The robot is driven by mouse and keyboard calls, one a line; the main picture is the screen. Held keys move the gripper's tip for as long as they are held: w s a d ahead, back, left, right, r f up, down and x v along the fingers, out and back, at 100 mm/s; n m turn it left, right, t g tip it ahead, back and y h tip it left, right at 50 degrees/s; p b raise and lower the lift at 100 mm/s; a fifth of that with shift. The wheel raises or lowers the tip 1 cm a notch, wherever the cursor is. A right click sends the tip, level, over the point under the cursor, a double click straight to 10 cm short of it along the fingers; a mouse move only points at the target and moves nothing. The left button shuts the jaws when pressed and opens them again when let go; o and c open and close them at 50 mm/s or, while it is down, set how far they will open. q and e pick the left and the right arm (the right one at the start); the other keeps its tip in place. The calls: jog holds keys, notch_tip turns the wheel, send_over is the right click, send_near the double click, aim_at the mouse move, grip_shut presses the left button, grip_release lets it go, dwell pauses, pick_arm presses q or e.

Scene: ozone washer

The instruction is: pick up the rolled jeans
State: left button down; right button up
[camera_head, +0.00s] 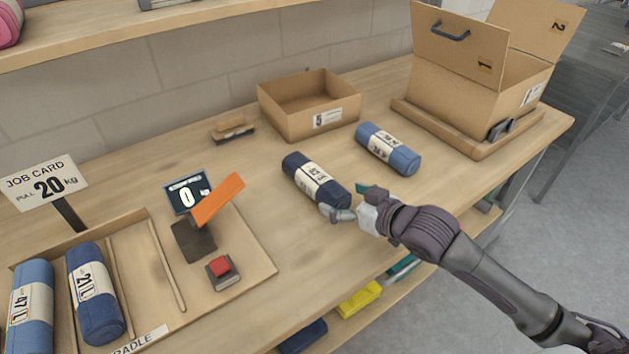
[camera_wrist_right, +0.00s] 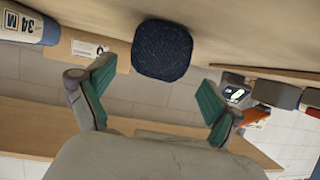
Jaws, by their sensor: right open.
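A dark navy rolled jeans (camera_head: 302,170) with a white label band lies on the table in front of my right gripper. Its round end shows in the right wrist view (camera_wrist_right: 162,50), beyond the fingertips and between their lines. My right gripper (camera_head: 352,203) is open and empty at the near end of this roll, its green-padded fingers (camera_wrist_right: 156,95) spread apart. Whether a finger touches the roll is unclear. A lighter blue rolled jeans (camera_head: 400,158) lies behind and to the right. Two more rolls, one blue (camera_head: 32,300) and one dark blue (camera_head: 95,300), lie in the cradle. My left gripper is not in view.
An open cardboard box (camera_head: 293,121) stands behind the rolls; a larger flapped box (camera_head: 455,88) is at the back right. A scale display (camera_head: 188,192), orange panel (camera_head: 218,199) and red button (camera_head: 220,266) are left. The table's front edge runs beneath my arm.

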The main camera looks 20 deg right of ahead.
aim_at(335, 190)
jog(key=shift+w+a+f+p, duration=0.1)
jog(key=shift+w+a+p, duration=0.05)
jog(key=shift+w, duration=0.35)
jog(key=shift+w+a+f+p, duration=0.1)
jog(key=shift+w+a+p, duration=0.05)
jog(key=shift+w, duration=0.35)
jog(key=x, duration=0.3)
jog(key=shift+w+r, duration=0.1)
jog(key=shift+w, duration=0.2)
jog(key=shift+w+a, duration=0.1)
jog(key=shift+w, duration=0.1)
jog(key=shift+s, duration=0.1)
jog(key=shift+c, duration=0.6)
jog(key=c, duration=1.1)
jog(key=shift+c, duration=1.3)
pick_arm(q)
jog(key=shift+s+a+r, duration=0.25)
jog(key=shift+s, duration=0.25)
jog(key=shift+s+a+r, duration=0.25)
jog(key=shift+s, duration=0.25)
pick_arm(e)
jog(key=shift+c, duration=0.3)
jog(key=shift+r, duration=0.1)
